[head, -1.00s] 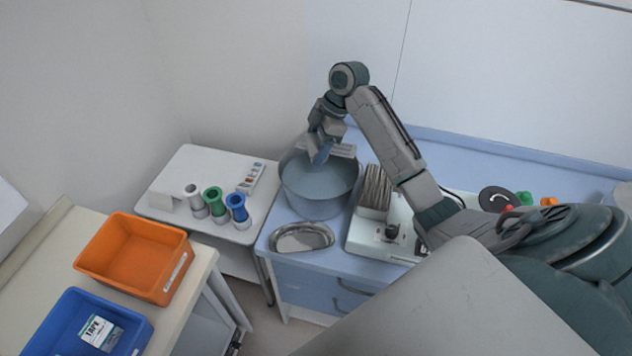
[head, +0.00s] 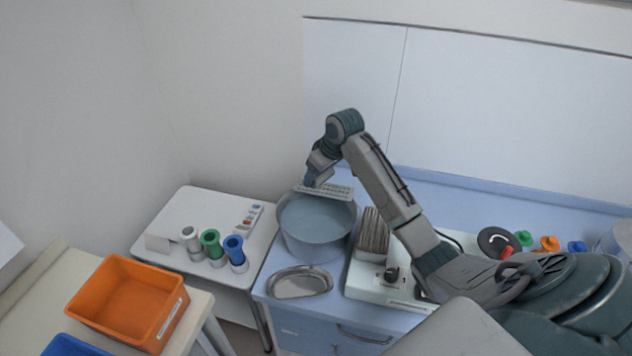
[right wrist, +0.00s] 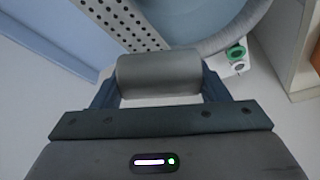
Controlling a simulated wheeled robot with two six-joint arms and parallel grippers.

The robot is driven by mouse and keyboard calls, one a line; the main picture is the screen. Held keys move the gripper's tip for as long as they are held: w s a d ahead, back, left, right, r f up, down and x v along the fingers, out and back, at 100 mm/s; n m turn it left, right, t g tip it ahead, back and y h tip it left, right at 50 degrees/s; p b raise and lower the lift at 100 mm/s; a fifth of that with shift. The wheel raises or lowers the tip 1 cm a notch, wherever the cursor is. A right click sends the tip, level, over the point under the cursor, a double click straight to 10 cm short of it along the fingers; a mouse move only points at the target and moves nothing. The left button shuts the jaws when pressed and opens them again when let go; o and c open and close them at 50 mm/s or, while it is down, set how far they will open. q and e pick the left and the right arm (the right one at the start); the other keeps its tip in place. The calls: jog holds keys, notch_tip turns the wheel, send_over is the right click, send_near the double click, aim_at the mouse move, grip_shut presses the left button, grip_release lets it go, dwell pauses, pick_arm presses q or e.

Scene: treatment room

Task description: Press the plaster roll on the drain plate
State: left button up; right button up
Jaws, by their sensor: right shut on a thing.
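The perforated drain plate (head: 335,192) lies across the far rim of the round grey-blue water basin (head: 318,250). It also shows in the right wrist view (right wrist: 122,20). My right gripper (head: 310,181) is at the plate's left end, by the basin's far rim. In the right wrist view it is shut on a grey plaster roll (right wrist: 158,75), held crosswise between the blue fingers. The roll overlaps the plate's edge there; I cannot tell whether they touch. In the head view the roll is not clearly visible. My left gripper is not in view.
A metal dish (head: 300,283) and a white unit (head: 380,287) stand near the basin. A white side table (head: 185,222) holds white, green and blue cylinders. An orange bin (head: 125,300) is at lower left. A wall is behind the counter.

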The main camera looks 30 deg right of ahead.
aim_at(323, 187)
jog(key=d+m, duration=0.1)
jog(key=m, duration=0.1)
jog(key=w+d+m+h, duration=0.1)
jog(key=m, duration=0.1)
jog(key=w+d+m+h, duration=0.1)
jog(key=m, duration=0.1)
jog(key=shift+w+r, duration=0.15)
jog(key=shift+r, duration=0.1)
jog(key=shift+m+h, duration=0.3)
jog(key=shift+d+f, duration=0.1)
jog(key=shift+f, duration=2.75)
jog(key=shift+f, duration=0.55)
jog(key=shift+f, duration=0.3)
jog(key=shift+r, duration=3.65)
